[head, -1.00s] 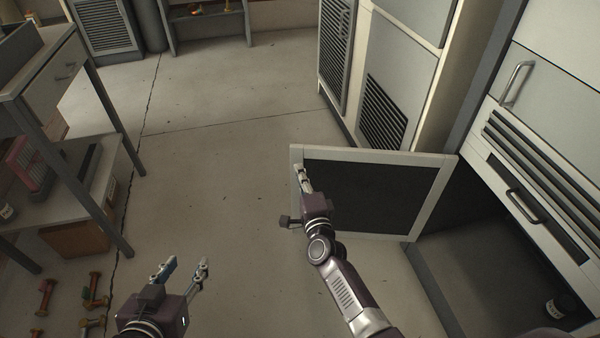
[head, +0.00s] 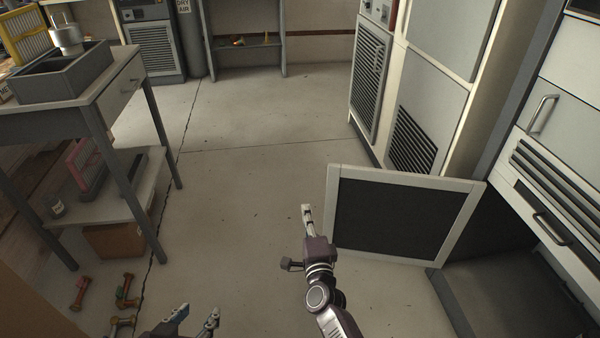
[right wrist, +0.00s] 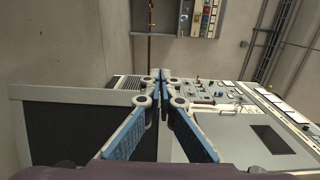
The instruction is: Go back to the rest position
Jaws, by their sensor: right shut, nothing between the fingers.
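My right gripper (head: 306,209) is in front of the open cabinet door, to the left of its panel in the head view, and apart from it as far as I can tell. In the right wrist view its blue-padded fingers (right wrist: 160,78) meet at the tips with nothing between them. My left gripper (head: 197,312) is low in the head view, over the floor, with its two fingers apart and nothing seen between them. Its base is cut off by the bottom edge.
The open door (head: 400,262) with a dark panel juts out from the rack at right. A grey table (head: 60,100) with a lower shelf stands at left. The middle floor (head: 250,190) is clear.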

